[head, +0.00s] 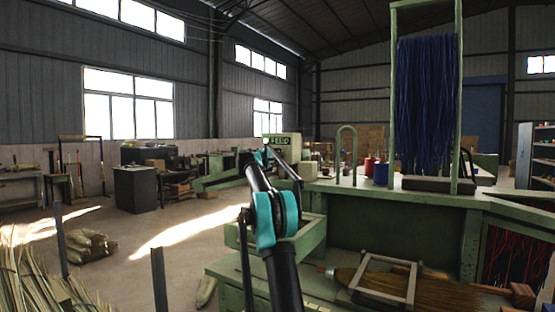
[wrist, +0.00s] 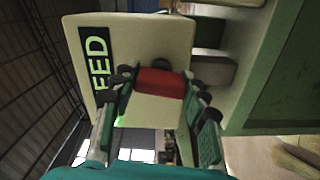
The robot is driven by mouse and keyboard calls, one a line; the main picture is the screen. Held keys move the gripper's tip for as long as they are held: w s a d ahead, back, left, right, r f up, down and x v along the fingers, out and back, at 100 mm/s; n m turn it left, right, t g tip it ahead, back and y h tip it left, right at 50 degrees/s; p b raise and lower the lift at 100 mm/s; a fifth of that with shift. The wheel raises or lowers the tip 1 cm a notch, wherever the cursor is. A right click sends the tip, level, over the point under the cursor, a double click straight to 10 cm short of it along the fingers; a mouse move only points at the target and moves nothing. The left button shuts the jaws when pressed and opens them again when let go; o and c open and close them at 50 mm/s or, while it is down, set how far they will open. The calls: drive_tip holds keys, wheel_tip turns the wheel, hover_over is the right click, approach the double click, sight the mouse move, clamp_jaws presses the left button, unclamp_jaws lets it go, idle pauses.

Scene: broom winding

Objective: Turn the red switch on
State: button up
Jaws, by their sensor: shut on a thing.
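A green glow shows on the lower edge of the box, beside the left finger. In the head view the FEED box (head: 284,144) stands on the green machine, and my arm reaches to it. The switch is hidden or too small to make out there.
A green workbench (head: 380,196) fills the right side, with a tall frame of blue bristles (head: 427,100), red and blue spools, and a grey wooden frame (head: 385,284) over brown bristles. Straw bundles (head: 90,245) lie at left. Open floor (head: 180,235) lies left of my arm.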

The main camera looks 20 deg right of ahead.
drive_tip(key=shift+n, duration=0.9)
drive_tip(key=o, duration=1.2)
drive_tip(key=v, duration=1.2)
